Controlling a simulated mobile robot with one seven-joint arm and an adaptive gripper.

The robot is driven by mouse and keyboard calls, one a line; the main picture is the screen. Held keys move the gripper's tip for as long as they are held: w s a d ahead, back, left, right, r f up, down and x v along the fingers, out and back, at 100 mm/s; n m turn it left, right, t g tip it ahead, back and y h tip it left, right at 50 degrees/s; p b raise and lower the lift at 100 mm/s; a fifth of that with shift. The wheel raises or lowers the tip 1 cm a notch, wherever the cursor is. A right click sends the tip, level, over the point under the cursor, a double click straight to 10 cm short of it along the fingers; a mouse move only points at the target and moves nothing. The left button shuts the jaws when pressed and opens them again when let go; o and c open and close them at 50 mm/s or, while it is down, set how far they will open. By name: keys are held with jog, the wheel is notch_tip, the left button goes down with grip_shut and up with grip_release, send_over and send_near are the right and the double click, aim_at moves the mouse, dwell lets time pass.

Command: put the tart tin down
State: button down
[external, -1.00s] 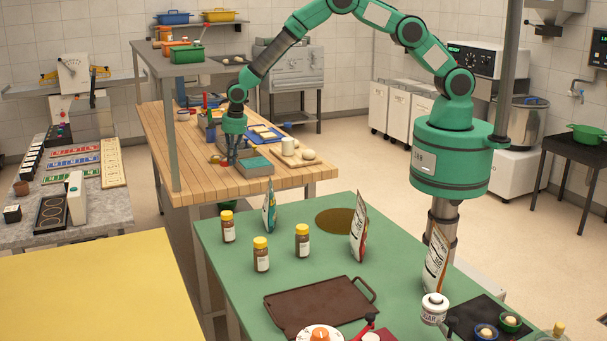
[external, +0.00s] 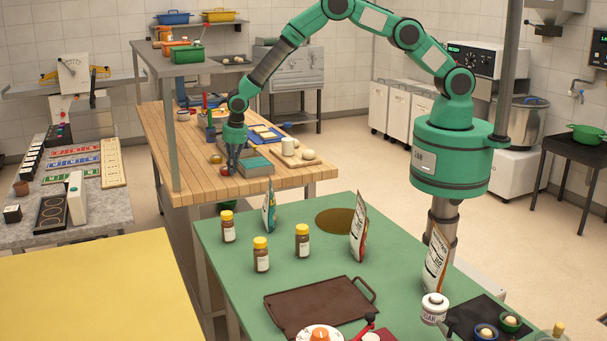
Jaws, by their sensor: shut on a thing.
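My gripper (external: 234,168) points straight down over the wooden table (external: 170,150), close to its surface beside a grey box with a teal top (external: 256,162). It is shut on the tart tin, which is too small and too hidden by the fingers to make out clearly. I cannot tell whether the tin touches the table.
Small red and brown round items (external: 216,159) lie just left of my gripper. A metal shelf (external: 165,62) stands above the table's far left. Bare wood lies at the front left.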

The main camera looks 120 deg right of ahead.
jog(key=c, duration=2.4)
grip_release()
jog(key=shift+f, duration=0.15)
jog(key=o, duration=0.5)
jog(key=shift+c, duration=0.2)
jog(key=shift+r, duration=0.2)
notch_tip(320, 180, up, 12)
jog(key=s+a, duration=0.1)
jog(key=shift+a+b, duration=0.3)
jog(key=shift+s+f, duration=0.1)
